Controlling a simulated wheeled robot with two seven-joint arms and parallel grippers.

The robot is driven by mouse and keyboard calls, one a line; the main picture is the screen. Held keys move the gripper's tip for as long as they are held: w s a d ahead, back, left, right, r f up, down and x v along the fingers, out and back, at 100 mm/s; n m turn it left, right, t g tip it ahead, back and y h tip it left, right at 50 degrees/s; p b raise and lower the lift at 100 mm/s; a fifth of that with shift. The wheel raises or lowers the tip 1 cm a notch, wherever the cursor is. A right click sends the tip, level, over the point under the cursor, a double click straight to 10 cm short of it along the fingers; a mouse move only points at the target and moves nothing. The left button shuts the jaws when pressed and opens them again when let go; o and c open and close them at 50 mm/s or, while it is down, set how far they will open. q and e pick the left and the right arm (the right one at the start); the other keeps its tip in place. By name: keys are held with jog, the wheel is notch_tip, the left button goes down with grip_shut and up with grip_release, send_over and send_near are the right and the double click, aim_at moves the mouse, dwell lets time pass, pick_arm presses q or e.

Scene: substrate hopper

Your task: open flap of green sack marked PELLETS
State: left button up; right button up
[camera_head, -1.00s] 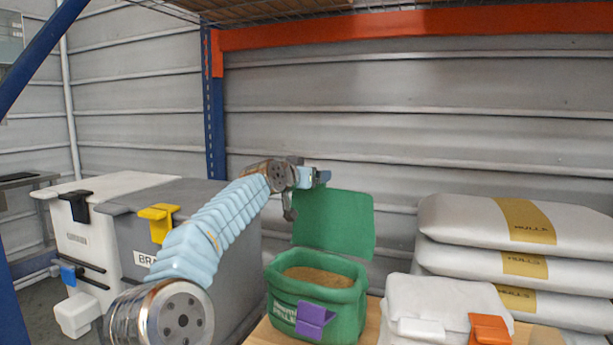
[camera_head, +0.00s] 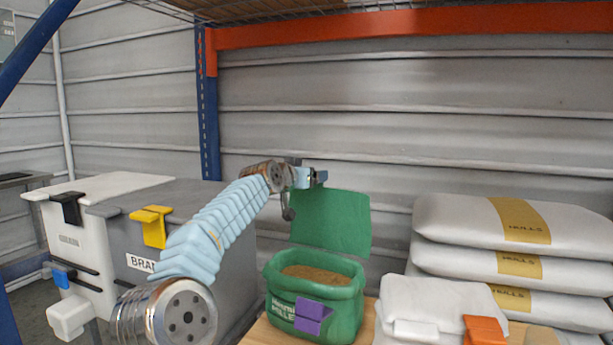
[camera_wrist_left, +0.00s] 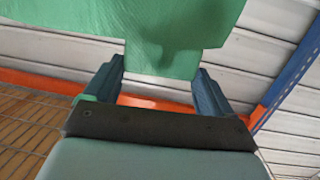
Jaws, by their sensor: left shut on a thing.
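The green sack (camera_head: 285,305) stands upright with its mouth open, and brown contents (camera_head: 318,274) show inside. Its print is partly covered by a purple clip (camera_head: 312,316) on the front, so I cannot read it fully. The green flap (camera_head: 335,222) stands raised behind the mouth. My left gripper (camera_head: 320,178) is at the flap's top left edge. In the left wrist view, the gripper (camera_wrist_left: 160,68) is shut on the flap (camera_wrist_left: 165,30), whose edge lies between the two fingers. My right gripper is not in view.
White sacks with yellow bands (camera_head: 520,265) are stacked at right. A smaller white sack with an orange clip (camera_head: 485,330) stands right of the green sack. Grey and white bins (camera_head: 105,235) stand at left. A blue post (camera_head: 209,110) and orange beam (camera_head: 400,30) frame the wall behind.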

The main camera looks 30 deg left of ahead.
pick_arm(q)
jog(key=shift+r, duration=0.2)
jog(key=o, duration=1.3)
jog(key=shift+f, duration=0.1)
jog(key=shift+o, duration=0.2)
jog(key=shift+s, duration=0.1)
jog(key=s+d+r+b, duration=0.1)
jog(key=s+b, duration=0.5)
jog(key=s, duration=0.7)
jog(key=shift+s+d+r, duration=0.25)
jog(key=shift+d+r, duration=0.15)
jog(key=shift+d, duration=0.15)
